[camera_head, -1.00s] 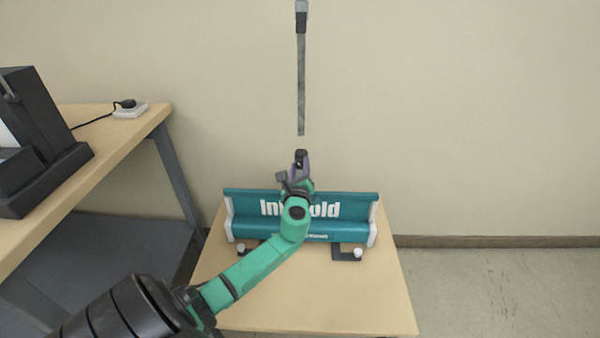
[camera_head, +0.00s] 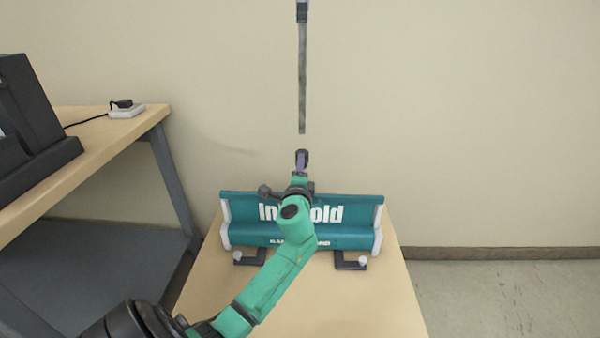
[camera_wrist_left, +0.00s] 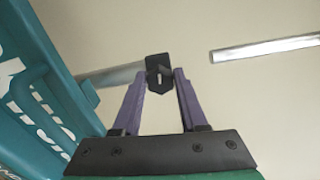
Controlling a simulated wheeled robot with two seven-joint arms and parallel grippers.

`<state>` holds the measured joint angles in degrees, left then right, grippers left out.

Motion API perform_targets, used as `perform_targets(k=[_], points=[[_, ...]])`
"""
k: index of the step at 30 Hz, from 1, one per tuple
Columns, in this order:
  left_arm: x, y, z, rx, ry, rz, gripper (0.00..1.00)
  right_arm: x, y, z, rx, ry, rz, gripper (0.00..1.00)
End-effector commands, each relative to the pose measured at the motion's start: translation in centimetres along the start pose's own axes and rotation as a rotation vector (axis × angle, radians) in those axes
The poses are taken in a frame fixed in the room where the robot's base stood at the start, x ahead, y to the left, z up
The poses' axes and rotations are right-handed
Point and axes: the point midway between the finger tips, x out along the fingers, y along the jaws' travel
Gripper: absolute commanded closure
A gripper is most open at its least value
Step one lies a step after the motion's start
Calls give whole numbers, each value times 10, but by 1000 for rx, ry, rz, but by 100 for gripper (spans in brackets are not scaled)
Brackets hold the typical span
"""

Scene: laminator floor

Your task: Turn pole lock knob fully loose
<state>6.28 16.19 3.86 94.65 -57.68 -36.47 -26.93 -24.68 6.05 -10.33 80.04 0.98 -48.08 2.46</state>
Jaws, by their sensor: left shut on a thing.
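The pole lock knob is a small black piece (camera_head: 302,154) above the teal banner base (camera_head: 355,212). It also shows in the left wrist view (camera_wrist_left: 158,66) with a pale slot in its face. My left gripper (camera_wrist_left: 159,75) is shut on it, one purple fingertip on each side. In the head view the left gripper (camera_head: 301,163) points at the wall and partly hides the knob. A grey pole section (camera_head: 302,85) stands upright above the knob, with a visible gap between them. Another grey pole length (camera_wrist_left: 112,77) shows beside the knob in the left wrist view. My right gripper is not in view.
The banner base stands on a light wooden table (camera_head: 370,305) with black feet (camera_head: 350,262). A desk (camera_head: 95,150) at the left carries a black machine (camera_head: 35,120) and a white socket block (camera_head: 127,110). The floor at the right is clear.

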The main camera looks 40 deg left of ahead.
Motion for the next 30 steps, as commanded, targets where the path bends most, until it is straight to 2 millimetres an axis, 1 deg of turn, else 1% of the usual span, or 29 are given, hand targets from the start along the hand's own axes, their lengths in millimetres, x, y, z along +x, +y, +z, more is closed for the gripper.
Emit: perform_targets(k=[1,9,24,25,26,27,30], points=[[0,4,-1,-26,1,4,100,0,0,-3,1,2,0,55],[0,3,-1,-118,0,5,100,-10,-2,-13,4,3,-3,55],[0,3,-1,-136,0,5,100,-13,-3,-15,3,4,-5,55],[0,3,-1,-136,0,5,50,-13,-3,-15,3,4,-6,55],[0,3,-1,-136,0,5,39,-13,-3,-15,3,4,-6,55],[0,3,-1,-136,0,5,30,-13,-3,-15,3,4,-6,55],[0,2,0,-135,0,4,30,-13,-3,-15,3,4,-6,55]])
